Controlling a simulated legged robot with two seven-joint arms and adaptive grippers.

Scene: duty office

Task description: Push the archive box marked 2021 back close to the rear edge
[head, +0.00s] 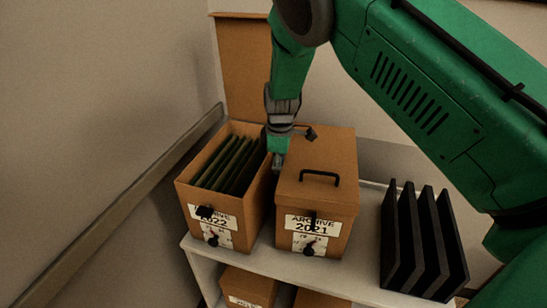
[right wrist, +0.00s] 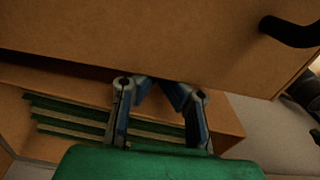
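The archive box marked 2021 (head: 337,203) stands upright on a pale shelf top (head: 262,258). It has a brown lid and a black handle. In the right wrist view its lid (right wrist: 150,32) fills the upper part, with the handle at top right. My right gripper (head: 277,160) points down beside the box's left side toward the rear, in the narrow gap next to the 2022 box. In the right wrist view its fingers (right wrist: 157,84) converge, and the lid edge hides the very tips. It looks shut with nothing held; contact with the box cannot be told. My left gripper is not in view.
The open 2022 box (head: 249,212) with green folders stands close on the left. A tall brown panel (head: 242,65) stands upright behind. A black divider rack (head: 421,245) stands to the right. More boxes (head: 245,288) sit on a lower shelf. A rail runs along the left wall.

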